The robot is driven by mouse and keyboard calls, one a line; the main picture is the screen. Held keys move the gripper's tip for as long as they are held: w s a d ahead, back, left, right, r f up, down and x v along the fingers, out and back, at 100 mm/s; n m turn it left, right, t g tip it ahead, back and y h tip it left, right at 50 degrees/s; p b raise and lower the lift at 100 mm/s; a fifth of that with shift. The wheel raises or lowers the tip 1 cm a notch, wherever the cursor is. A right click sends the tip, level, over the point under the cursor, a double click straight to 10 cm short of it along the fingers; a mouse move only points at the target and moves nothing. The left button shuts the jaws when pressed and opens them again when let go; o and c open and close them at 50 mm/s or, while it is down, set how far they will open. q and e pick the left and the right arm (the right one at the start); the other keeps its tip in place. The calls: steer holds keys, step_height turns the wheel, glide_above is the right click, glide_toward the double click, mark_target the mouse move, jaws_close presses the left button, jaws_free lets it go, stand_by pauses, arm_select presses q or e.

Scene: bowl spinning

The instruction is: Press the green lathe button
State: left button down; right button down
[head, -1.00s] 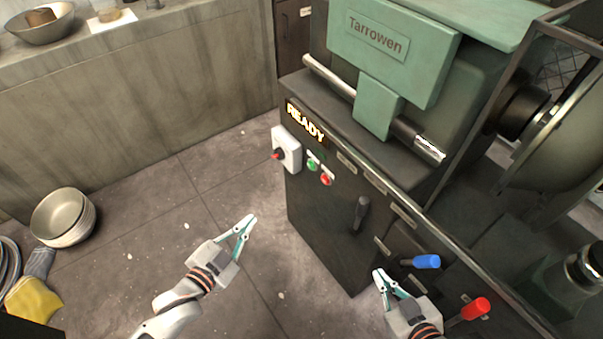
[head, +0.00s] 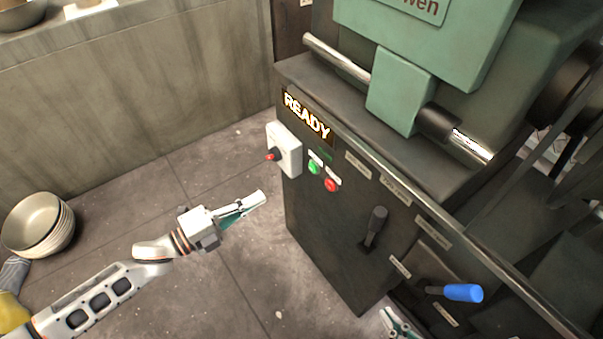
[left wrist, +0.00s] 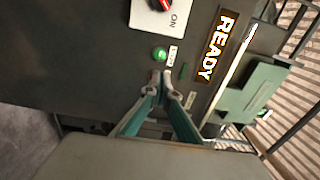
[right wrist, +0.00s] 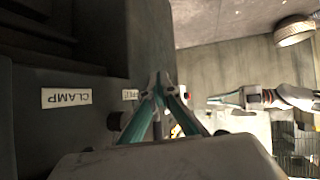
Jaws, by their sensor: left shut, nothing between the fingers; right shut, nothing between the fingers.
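The green button (head: 314,167) is on the dark front panel of the lathe (head: 345,210), just left of a red button (head: 331,185). The green button also shows in the left wrist view (left wrist: 160,54), a little above my left fingertips in that picture. My left gripper (head: 262,197) is shut and empty, in front of the panel and apart from it, left of and below the button in the head view. In the left wrist view its fingertips cover the red button's spot. My right gripper (head: 387,314) is shut and empty, low by the panel, partly cut off by the frame edge.
A lit READY sign (head: 307,116) and a white switch box (head: 287,149) with a red knob sit beside the buttons. A dark lever (head: 376,225) and a blue-handled lever (head: 462,292) stick out from the panel. Stacked bowls (head: 38,224) stand on the floor at left.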

mark_target(312, 169)
arm_select(q)
steer(key=shift+d, duration=0.1)
